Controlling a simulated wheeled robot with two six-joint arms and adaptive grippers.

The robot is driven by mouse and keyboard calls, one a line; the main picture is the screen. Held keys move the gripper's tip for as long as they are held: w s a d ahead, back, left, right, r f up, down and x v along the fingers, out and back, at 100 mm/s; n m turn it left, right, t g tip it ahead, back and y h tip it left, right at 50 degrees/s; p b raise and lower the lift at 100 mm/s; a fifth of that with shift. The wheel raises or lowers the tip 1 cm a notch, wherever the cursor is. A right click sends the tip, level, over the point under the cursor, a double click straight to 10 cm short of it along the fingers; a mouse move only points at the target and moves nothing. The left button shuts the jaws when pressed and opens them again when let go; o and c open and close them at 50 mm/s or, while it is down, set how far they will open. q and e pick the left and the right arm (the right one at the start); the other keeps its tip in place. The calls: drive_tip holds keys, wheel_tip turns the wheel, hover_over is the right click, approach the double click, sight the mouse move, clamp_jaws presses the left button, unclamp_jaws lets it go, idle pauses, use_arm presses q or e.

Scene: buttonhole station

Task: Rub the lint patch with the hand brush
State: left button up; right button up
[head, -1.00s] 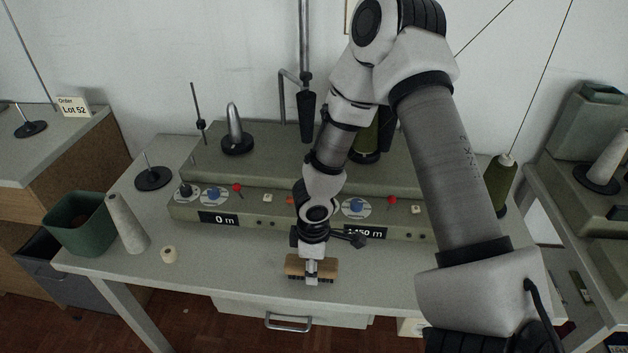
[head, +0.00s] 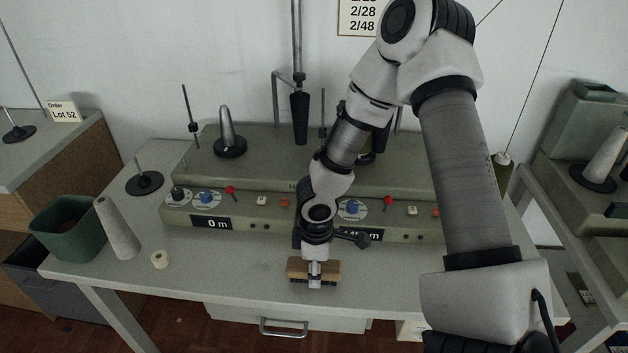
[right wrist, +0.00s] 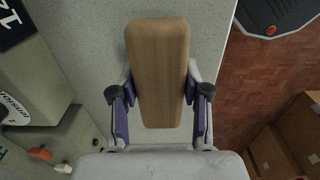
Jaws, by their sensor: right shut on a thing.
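The hand brush (head: 298,270) has a pale wooden block with dark bristles beneath it. It is at the front of the grey table (head: 230,282), bristles down. My right gripper (head: 315,276) is shut across its middle from above. In the right wrist view the wooden back of the brush (right wrist: 160,60) sits between the two purple-padded fingers of the gripper (right wrist: 160,97). I cannot tell whether the bristles touch the tabletop. The lint patch does not show; the brush or my arm may hide it. My left gripper is not in view.
A winding machine (head: 270,231) with dials and red knobs stands behind the brush. The tabletop between spool and brush is clear.

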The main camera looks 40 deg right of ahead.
drive_tip(key=shift+w+d, duration=0.2)
drive_tip(key=shift+d, duration=0.15)
drive_tip(key=shift+w+d+r+p, duration=0.2)
drive_tip(key=shift+w+d+p, duration=0.25)
drive_tip(key=shift+p, duration=0.35)
drive_tip(key=shift+w+d+f+p, duration=0.15)
drive_tip(key=shift+w+d+p, duration=0.35)
drive_tip(key=shift+d+p, duration=0.15)
drive_tip(key=shift+w+d+f, duration=0.1)
drive_tip(key=shift+d, duration=0.05)
drive_tip(key=shift+c, duration=0.4)
drive_tip(key=w+d+p, duration=0.2)
drive_tip(key=p, duration=0.2)
drive_tip(key=shift+d, duration=0.25)
drive_tip(key=shift+w+d, duration=0.15)
drive_tip(key=shift+w, duration=0.05)
